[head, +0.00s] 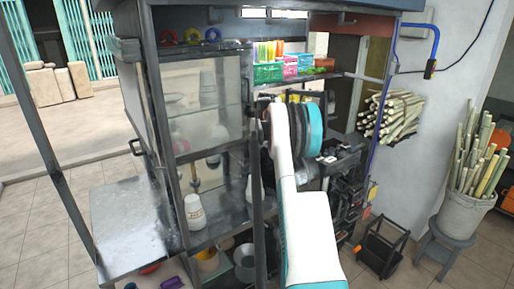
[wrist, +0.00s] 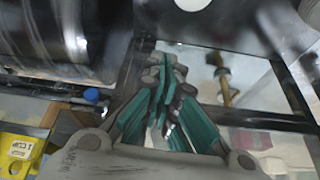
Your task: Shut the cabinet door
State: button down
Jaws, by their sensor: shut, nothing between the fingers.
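The glass-sided cabinet (head: 160,120) of the press stand fills the left middle of the head view. It has dark metal framing and a clear pane (head: 205,100). A dark upright bar (head: 257,200) stands in front of it, beside my arm; I cannot tell whether it is the door's edge or a post. How far the door is open is unclear. In the wrist view my gripper (wrist: 165,75) has its teal fingers together with nothing held, near dark framing (wrist: 285,85) and glass. In the head view my arm hides most of the gripper.
A metal side shelf (head: 130,220) juts out at the left. A white bottle (head: 195,212) stands inside the cabinet. Coloured baskets (head: 268,72) sit on the upper shelf. At the right are a cane bucket (head: 465,210) on a stool and a black rack (head: 380,248).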

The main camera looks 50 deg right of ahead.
jog(key=v, duration=0.8)
jog(key=shift+w+r, duration=0.2)
jog(key=shift+r, duration=0.2)
